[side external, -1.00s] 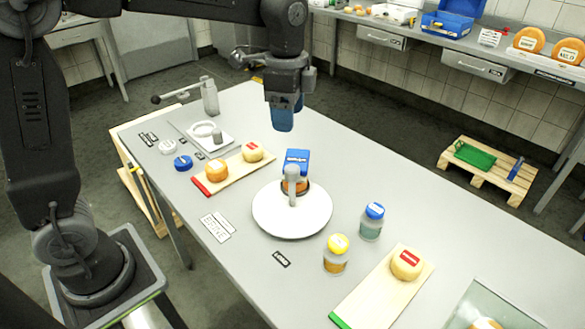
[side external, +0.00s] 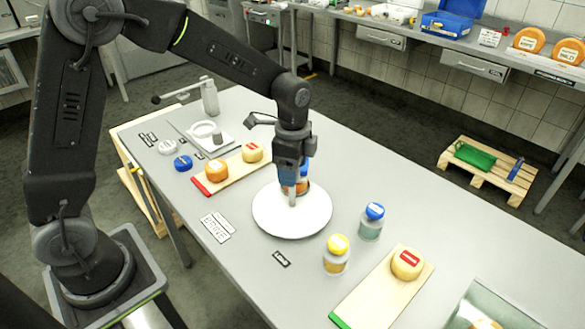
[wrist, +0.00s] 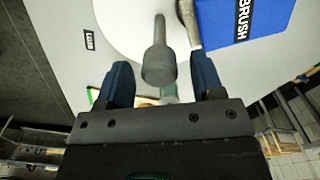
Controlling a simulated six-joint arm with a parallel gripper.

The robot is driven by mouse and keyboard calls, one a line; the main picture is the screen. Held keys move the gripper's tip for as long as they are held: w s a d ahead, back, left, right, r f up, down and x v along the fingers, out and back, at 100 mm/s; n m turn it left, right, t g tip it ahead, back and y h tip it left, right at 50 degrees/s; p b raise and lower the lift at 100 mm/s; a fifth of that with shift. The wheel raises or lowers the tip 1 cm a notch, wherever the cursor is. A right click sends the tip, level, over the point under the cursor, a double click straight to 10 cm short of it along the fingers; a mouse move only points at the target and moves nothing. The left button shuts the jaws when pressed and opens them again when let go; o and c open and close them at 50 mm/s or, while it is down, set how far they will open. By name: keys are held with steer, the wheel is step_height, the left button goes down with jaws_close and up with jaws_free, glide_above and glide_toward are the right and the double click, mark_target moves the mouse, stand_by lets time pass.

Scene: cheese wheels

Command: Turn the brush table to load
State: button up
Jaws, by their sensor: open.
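The brush table is a round white disc (side external: 265,222) on the bench, with an upright grey post (side external: 292,198) on it. A blue block lettered BRUSH (wrist: 245,18) stands beside the disc in the wrist view. In the side view my gripper hides most of it, and an orange cheese (side external: 304,187) shows partly behind the post. My gripper (side external: 292,180) points down over the post. In the wrist view its blue fingers (wrist: 160,68) are apart, with the post (wrist: 158,62) between them in the picture. I cannot tell whether either touches it. A small label (side external: 281,259) lies in front of the disc.
A board with two cheeses (side external: 225,178) lies left of the disc. Yellow-lidded (side external: 336,257) and blue-lidded (side external: 371,224) jars stand to the right, near another board with a cheese (side external: 378,295). A scale (side external: 205,133) and bottle (side external: 209,98) are at the back left.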

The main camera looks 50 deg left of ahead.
steer(key=shift+f, duration=0.3)
steer(key=shift+c, duration=0.4)
jaws_close()
